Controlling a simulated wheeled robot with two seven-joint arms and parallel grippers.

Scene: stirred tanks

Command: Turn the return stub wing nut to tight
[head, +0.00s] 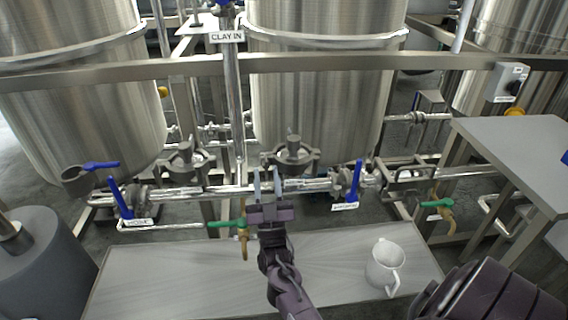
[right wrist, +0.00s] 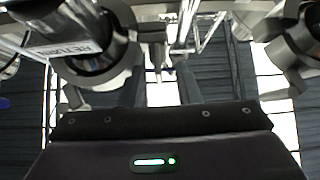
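My right gripper (head: 267,184) points away from me at the pipe run, its two pale fingers upright with a gap between them. No thing shows held in that gap. A capped clamp fitting (head: 294,156) is just right of the fingers, in front of the middle tank. A similar clamp fitting (head: 185,161) is farther left. In the right wrist view a white label (right wrist: 70,38), seemingly reading RETURN, is at upper left beside a dark round pipe end. I cannot make out the wing nut or its setting for sure. My left gripper is out of view.
Blue valve handles (head: 120,198) and (head: 355,181) stand on either side of the gripper. A green-handled tap (head: 226,224) is close at its left. A white jug (head: 383,268) stands on the low grey bench (head: 170,280). A table (head: 515,150) is at right.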

